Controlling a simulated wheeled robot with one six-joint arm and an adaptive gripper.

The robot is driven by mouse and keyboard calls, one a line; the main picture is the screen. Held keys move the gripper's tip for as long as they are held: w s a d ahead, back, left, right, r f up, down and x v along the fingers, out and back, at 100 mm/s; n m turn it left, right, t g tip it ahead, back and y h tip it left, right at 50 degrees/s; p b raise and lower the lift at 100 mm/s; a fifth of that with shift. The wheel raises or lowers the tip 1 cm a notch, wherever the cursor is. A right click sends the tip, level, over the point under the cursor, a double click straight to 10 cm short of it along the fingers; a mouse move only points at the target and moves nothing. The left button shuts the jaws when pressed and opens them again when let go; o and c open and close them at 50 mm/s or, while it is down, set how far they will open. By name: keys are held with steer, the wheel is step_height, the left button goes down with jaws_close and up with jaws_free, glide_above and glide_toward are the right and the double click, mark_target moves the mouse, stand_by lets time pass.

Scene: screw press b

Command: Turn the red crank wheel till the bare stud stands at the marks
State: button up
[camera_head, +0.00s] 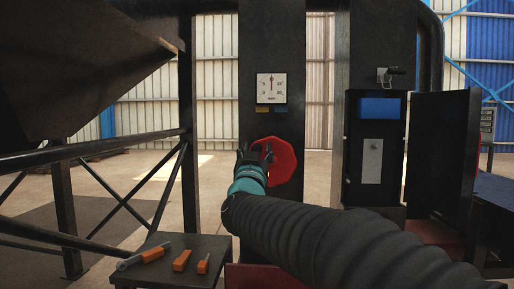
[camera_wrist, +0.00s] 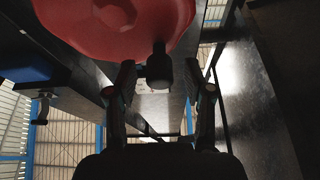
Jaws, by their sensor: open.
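The red crank wheel (camera_head: 285,160) is mounted on the dark upright column, and its left part is hidden behind my gripper (camera_head: 254,156). In the wrist view the red wheel (camera_wrist: 115,22) fills the top. A dark peg with a rounded end (camera_wrist: 159,68) juts from its rim. My gripper (camera_wrist: 159,76) is open, with one finger on each side of the peg and a visible gap on both sides. I cannot tell whether this peg is the bare stud. The marks are not clearly made out in either view.
A white dial gauge (camera_head: 271,88) sits above the wheel, with small yellow and blue tags below it. A small dark table (camera_head: 215,247) with orange-handled tools (camera_head: 181,260) stands at lower left. A dark cabinet with an open door (camera_head: 443,150) stands at right.

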mark_target(272, 138)
steer(key=shift+w+r, duration=0.2)
steer(key=shift+w, duration=0.25)
jaws_close()
steer(key=shift+d+m+h, duration=0.1)
steer(key=shift+m+h, duration=0.3)
steer(key=m, duration=0.1)
steer(key=d+m+h, duration=0.1)
steer(key=m, duration=0.1)
steer(key=r+m+h, duration=0.1)
steer(key=shift+d+m+g, duration=0.15)
steer(key=shift+m+g, duration=0.25)
steer(key=shift+s+d+r+m+g+h, duration=0.15)
steer(key=shift+d+m+h, duration=0.15)
steer(key=shift+m, duration=0.4)
steer(key=shift+w+d+f+m+g+h, duration=0.1)
steer(key=shift+d+m+g+h, duration=0.2)
steer(key=shift+m, duration=0.4)
steer(key=shift+s+d+r+m+g+h, duration=0.1)
steer(key=shift+m+h, duration=0.3)
steer(key=shift+m, duration=0.3)
steer(key=shift+p, duration=0.3)
